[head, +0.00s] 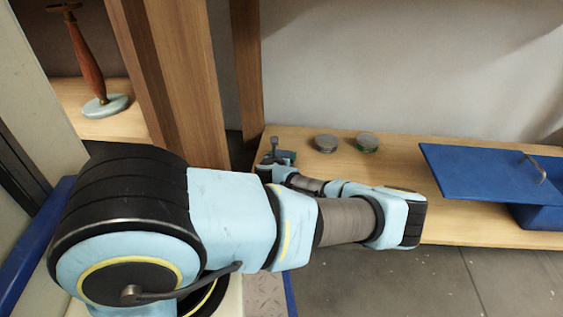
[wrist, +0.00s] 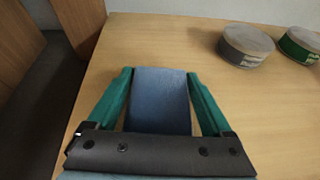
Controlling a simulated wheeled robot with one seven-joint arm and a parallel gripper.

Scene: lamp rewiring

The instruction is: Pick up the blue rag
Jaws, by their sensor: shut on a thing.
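The blue rag (wrist: 160,98) is a flat, folded-looking blue piece between the two green fingers of my gripper (wrist: 158,74) in the wrist view. The fingers are shut on its sides. In the head view my gripper (head: 274,156) is at the left end of the wooden bench, with a small bit of the blue rag (head: 287,155) showing beside it. Much of the gripper is hidden by my own arm there. I cannot tell whether the rag touches the bench top or is just above it.
On the wooden bench (head: 400,170), a grey tin (head: 326,143) and a green-banded tin (head: 367,142) stand right of my gripper. A blue box with a wide blue lid (head: 480,175) is further right. A lamp stem on a round base (head: 105,105) stands on the left, beyond wooden posts (head: 180,70).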

